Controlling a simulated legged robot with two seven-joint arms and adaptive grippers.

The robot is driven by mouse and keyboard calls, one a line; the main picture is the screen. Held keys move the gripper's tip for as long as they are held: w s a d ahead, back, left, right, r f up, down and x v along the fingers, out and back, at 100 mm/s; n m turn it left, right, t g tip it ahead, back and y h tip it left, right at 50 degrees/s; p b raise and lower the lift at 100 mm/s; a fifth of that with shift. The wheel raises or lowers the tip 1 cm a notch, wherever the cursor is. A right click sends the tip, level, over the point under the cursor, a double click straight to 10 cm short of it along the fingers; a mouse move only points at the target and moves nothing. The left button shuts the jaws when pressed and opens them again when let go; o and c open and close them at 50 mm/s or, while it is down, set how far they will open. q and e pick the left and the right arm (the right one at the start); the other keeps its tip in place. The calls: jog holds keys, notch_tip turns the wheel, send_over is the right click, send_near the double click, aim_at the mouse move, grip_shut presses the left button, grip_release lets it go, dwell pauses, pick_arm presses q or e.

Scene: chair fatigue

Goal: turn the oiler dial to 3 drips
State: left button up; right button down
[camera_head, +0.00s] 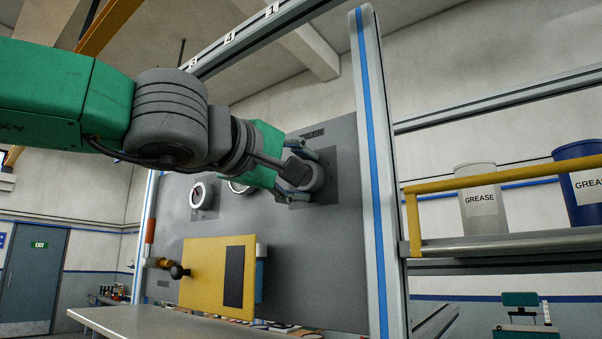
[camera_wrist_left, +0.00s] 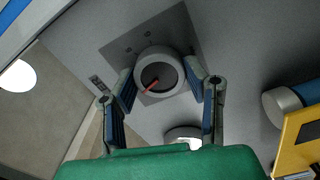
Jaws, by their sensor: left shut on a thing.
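The oiler dial (camera_head: 318,178) is a round grey knob on a dark plate on the grey panel, below lettering partly hidden by my gripper. My left gripper (camera_head: 303,172) reaches it from the left and is shut on its rim. In the left wrist view, the oiler dial (camera_wrist_left: 160,76) has a dark face with a red pointer, and the fingers of my left gripper (camera_wrist_left: 163,88) stand on either side of it. Small marks lie on the plate around it, too small to read. My right gripper is not in view.
Two round gauges (camera_head: 202,195) sit left of the dial, one partly behind my arm. A yellow box (camera_head: 215,277) stands out from the panel below. A blue-striped post (camera_head: 372,170) rises close to the right, beside a shelf with grease tubs (camera_head: 482,200) and a yellow rail.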

pick_arm(q)
jog(key=shift+w+f, duration=0.1)
dwell(0.4)
jog(key=o, duration=1)
jog(key=shift+o, duration=0.7)
jog(key=shift+w, duration=0.2)
jog(key=shift+s, duration=0.1)
jog(key=v, duration=1.1)
jog(key=shift+a, duration=0.45)
jog(key=shift+s+d+f, duration=0.1)
jog(key=shift+s+d, duration=0.1)
jog(key=shift+s, duration=0.05)
